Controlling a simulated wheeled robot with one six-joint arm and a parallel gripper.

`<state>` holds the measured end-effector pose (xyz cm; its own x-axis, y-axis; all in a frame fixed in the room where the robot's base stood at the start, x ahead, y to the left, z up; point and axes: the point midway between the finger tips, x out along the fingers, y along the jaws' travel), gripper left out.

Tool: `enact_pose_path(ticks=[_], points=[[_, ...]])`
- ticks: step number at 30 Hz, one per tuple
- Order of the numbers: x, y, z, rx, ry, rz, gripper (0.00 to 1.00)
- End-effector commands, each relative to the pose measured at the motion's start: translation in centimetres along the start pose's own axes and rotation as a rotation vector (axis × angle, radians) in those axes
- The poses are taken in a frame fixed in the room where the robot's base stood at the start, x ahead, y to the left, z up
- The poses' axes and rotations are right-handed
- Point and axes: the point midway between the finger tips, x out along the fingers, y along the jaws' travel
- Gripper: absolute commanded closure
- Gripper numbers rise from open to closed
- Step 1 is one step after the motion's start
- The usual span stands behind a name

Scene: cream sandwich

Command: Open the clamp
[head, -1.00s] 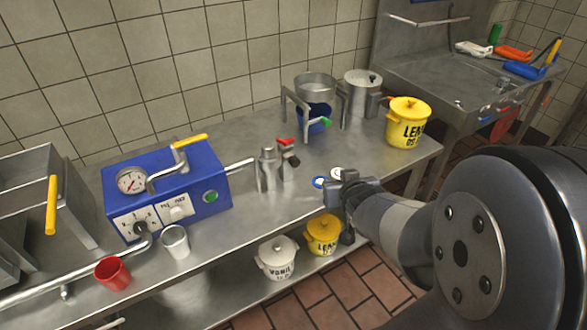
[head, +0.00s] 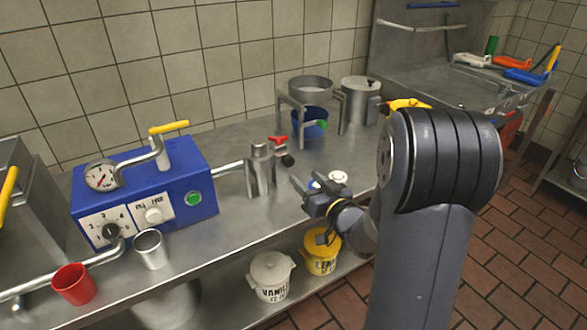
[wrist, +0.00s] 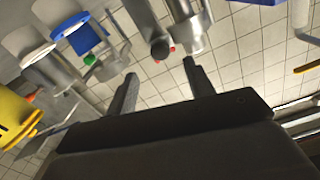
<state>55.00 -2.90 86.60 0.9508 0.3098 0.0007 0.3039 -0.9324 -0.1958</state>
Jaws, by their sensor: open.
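What looks like the clamp (head: 265,167) is an upright metal fitting at the right end of the pipe from the blue machine, with a red lever (head: 278,141) on top and a black knob (head: 288,160) on its right. My gripper (head: 309,184) is open and empty, just right of the fitting and apart from it, above the counter's front part. In the wrist view my two fingers (wrist: 160,72) are spread, with the black knob (wrist: 160,49) beyond and between them. Bits of red show beside the knob; most of the lever is hidden there.
The blue machine (head: 150,205) with a gauge and yellow handle stands left on the counter (head: 235,228). A metal cup (head: 150,250) and red cup (head: 74,284) are at the front. A framed pot (head: 310,90) over a blue bucket stands behind. Small discs (head: 338,177) lie right of my gripper.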

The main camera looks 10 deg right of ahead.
Motion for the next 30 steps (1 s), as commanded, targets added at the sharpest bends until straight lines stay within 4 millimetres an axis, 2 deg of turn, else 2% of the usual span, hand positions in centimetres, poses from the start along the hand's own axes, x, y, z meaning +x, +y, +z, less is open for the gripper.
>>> enact_pose_path(ticks=[1, 6, 12, 23, 30], points=[[1.1, -0.1, 0.0, -0.001, 0.000, -0.005, 0.50], [4.3, -0.1, 0.0, 0.000, 0.000, -0.003, 0.50], [6.6, -0.1, 0.0, 0.000, 0.000, -0.001, 0.50], [7.2, 0.0, 0.0, 0.000, 0.000, 0.001, 0.50], [7.2, 0.0, 0.0, 0.000, 0.000, 0.001, 0.68]])
